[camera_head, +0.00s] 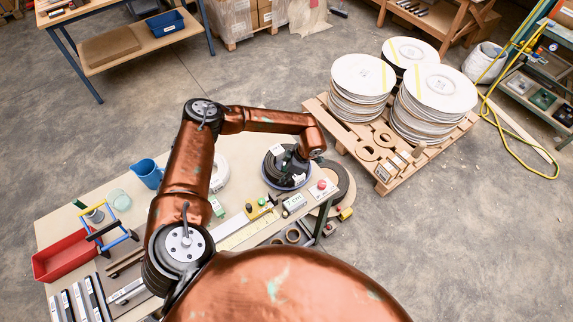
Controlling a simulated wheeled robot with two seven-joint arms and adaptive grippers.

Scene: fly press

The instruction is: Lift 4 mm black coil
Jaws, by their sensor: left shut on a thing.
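The black coil (270,170) is at the far right part of the workbench, with white labels beside it and a blue rim showing under it. My left gripper (291,168) reaches down onto it from above and is shut on the coil. The wrist and dark fingers cover part of the coil, so the exact grip is hard to see. I cannot tell whether the coil is clear of what lies below it. My right gripper is out of view.
On the bench (60,225) are a white coil (221,181), a blue jug (148,173), a red tray (66,256) and several small tools. A brown disc (342,188) lies right of the coil. A pallet (385,172) with stacked round plates stands beyond.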

